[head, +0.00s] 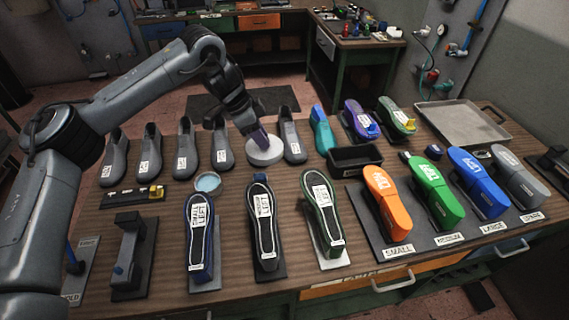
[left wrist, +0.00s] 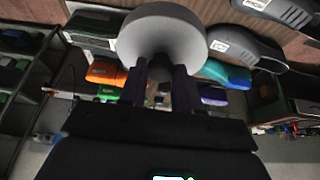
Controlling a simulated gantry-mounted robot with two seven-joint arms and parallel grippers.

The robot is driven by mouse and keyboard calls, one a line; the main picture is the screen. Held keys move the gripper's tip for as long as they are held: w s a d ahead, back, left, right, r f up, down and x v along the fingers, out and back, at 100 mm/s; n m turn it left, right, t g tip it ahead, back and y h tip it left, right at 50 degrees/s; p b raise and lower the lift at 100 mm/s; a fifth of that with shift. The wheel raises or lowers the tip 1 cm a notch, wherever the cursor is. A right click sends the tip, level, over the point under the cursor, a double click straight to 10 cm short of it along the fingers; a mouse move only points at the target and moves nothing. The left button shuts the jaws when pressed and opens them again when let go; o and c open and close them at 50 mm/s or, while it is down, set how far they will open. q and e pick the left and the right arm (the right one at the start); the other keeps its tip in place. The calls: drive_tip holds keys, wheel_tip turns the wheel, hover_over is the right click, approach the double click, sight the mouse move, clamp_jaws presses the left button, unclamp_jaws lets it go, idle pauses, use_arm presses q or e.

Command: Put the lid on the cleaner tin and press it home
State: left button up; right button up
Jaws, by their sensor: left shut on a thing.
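The cleaner tin (head: 207,182) looks like the small round open tin with pale blue inside, on the table left of centre. My left gripper (head: 259,143) points down behind and to the right of it, over the middle of the table. It is shut on a pale grey round disc, which looks like the lid (head: 265,153). In the left wrist view the lid (left wrist: 163,35) sits at the fingertips of my left gripper (left wrist: 160,75) and hides what lies behind it. The lid is apart from the tin. My right gripper is not in view.
Grey shoes (head: 185,150) stand in a row on both sides of the lid. Labelled insole forms (head: 265,225) lie in front. A dark open bin (head: 355,160), coloured lasts (head: 385,205) and a metal tray (head: 465,122) are to the right. A small dark rack (head: 130,197) stands left of the tin.

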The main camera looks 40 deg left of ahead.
use_arm(q)
drive_tip(key=s+a+f+n+y+p, duration=0.1)
drive_tip(key=s+a+f+n+p, duration=0.2)
drive_tip(key=a, duration=0.7)
drive_tip(key=s+a+f+n+p, duration=0.1)
drive_tip(key=s+a+f+p, duration=0.25)
drive_tip(key=a, duration=0.55)
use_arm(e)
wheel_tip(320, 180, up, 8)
use_arm(q)
drive_tip(key=shift+n+t+y, duration=0.3)
drive_tip(key=shift+t, duration=0.1)
drive_tip(key=shift+s+a+f+b, duration=0.2)
drive_tip(key=shift+s+f+b, duration=0.2)
drive_tip(key=shift+f+b, duration=1.25)
drive_tip(key=shift+s+a+f+b, duration=0.15)
drive_tip(key=shift+s+f+b, duration=0.25)
drive_tip(key=shift+f+b, duration=1.3)
drive_tip(key=shift+s+a+f+b, duration=0.3)
drive_tip(key=shift+f+b, duration=0.7)
drive_tip(key=shift+f, duration=1.25)
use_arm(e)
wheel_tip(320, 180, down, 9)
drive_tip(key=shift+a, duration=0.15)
use_arm(q)
drive_tip(key=shift+s+d, duration=0.1)
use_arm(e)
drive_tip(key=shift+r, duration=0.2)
